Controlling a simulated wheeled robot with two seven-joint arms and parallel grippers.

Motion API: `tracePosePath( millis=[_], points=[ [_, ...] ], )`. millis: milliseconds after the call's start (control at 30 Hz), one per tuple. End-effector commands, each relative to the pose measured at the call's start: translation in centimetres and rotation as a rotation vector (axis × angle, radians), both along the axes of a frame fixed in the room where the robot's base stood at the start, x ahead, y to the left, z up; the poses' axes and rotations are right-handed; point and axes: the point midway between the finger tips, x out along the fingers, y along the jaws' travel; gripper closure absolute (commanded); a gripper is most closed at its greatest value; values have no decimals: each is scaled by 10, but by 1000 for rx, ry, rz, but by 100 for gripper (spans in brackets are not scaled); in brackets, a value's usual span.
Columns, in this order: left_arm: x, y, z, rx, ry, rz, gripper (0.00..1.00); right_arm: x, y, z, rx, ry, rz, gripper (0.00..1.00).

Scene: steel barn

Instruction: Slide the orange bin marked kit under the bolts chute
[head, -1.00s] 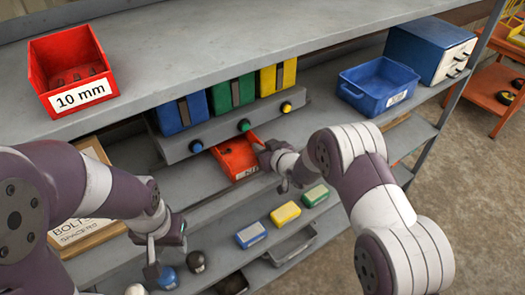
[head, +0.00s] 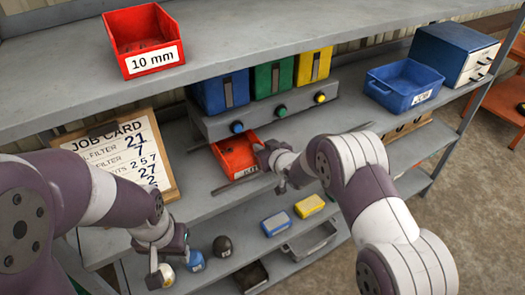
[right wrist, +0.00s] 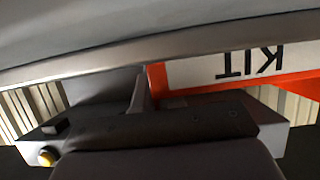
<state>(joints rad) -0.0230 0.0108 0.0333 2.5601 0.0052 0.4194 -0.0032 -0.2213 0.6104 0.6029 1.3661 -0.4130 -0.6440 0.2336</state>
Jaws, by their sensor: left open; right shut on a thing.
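The orange bin (head: 236,156) sits on the middle shelf, below and slightly in front of the blue chute (head: 224,92). Its KIT label appears upside down in the right wrist view (right wrist: 250,64). My right gripper (head: 268,162) is shut on the bin's right front side. The green chute (head: 273,78) and yellow chute (head: 313,66) stand to the right of the blue one, each above a round knob. I cannot read which chute is for bolts.
A job card (head: 125,155) leans at the left of the middle shelf. A red 10 mm bin (head: 145,68) stands on the top shelf. A blue tub (head: 402,86) is at the right. Blue (head: 275,224) and yellow (head: 309,206) blocks lie on the lower shelf.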

Motion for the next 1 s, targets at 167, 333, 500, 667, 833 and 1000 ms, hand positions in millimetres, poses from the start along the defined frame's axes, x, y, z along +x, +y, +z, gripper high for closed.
tracePosePath(
  millis=[167,333,500,667,833,1000],
  points=[
    [0,0,-2,0,0,0,57,2,1,1,1,-3,-3,100],
    [0,0,-2,0,0,0,57,2,1,1,2,-3,-4,100],
    [0,0,-2,0,0,0,57,2,1,1,1,-2,-4,100],
    [0,0,-2,0,0,0,57,2,1,1,1,-2,-4,62],
    [0,0,-2,0,0,0,57,2,1,1,1,-1,-4,62],
    [0,0,-5,0,0,0,57,-5,-3,4,1,-2,-5,62]
  ],
)
